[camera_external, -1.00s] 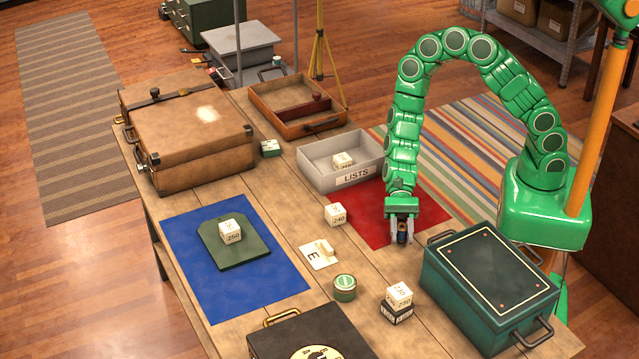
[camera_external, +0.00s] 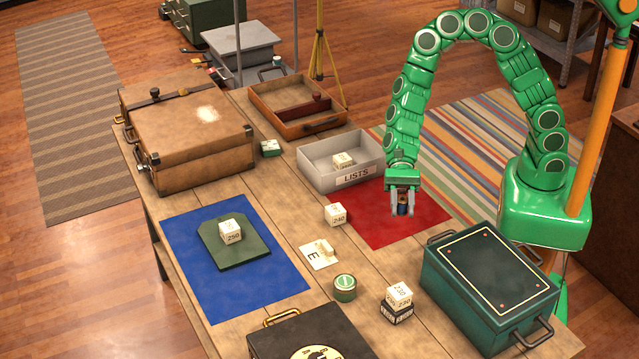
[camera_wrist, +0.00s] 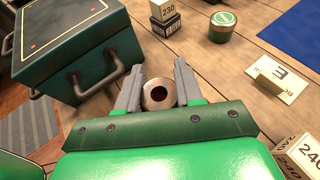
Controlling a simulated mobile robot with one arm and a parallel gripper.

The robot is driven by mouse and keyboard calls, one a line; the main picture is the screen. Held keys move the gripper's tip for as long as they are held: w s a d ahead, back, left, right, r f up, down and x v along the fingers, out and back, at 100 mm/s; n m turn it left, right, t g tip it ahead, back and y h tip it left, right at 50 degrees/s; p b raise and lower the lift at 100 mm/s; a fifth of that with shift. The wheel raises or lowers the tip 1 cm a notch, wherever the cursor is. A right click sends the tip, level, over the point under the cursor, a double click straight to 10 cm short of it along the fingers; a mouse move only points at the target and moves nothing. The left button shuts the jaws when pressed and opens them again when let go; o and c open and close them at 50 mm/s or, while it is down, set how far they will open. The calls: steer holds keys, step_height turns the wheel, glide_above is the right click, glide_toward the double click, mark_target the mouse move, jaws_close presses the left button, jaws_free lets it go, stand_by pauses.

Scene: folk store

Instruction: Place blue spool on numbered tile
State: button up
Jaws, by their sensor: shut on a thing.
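My gripper (camera_external: 403,210) is shut on the blue spool (camera_external: 402,207) and holds it above the red mat. In the wrist view the spool (camera_wrist: 156,95) shows its pale round end with a dark hole, between the two grey fingers. Numbers show on several white blocks: one reading 240 (camera_external: 336,214) by the red mat, one reading 250 (camera_external: 230,231) on a green board, one reading 230 (camera_wrist: 163,10) on a dark block, and one (camera_external: 343,161) in the grey tray. A flat cream tile (camera_external: 314,258) bears an E and a small raised piece. I cannot tell which is the numbered tile.
The red mat (camera_external: 428,225) lies below my gripper. A teal box (camera_external: 490,290) stands at right, a green round tin (camera_external: 345,287) nearer the front. The grey LISTS tray (camera_external: 318,178) is behind, and a blue mat (camera_external: 275,280) lies at left. Bare planks show between them.

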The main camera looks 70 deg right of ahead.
steer(key=w+d+r+m+t, duration=0.1)
steer(key=w+d+m+t, duration=0.25)
steer(key=w, duration=0.75)
step_height(320, 180, up, 5)
steer(key=m+t+h, duration=0.5)
steer(key=m+t, duration=0.5)
steer(key=t, duration=0.1)
glide_above(265, 146)
steer(key=s, duration=1.4)
steer(key=w+f, duration=0.4)
steer(key=w, duration=0.4)
steer(key=shift+w+d, duration=0.15)
steer(key=shift+w, duration=0.25)
steer(key=shift+g, duration=0.25)
steer(key=shift+w+f, duration=2.4)
steer(key=shift+f, duration=0.3)
steer(key=shift+w+f, duration=0.2)
steer(key=shift+f, duration=0.05)
steer(key=shift+f+n, duration=0.25)
steer(key=shift+f, duration=1.15)
steer(key=shift+f, duration=0.15)
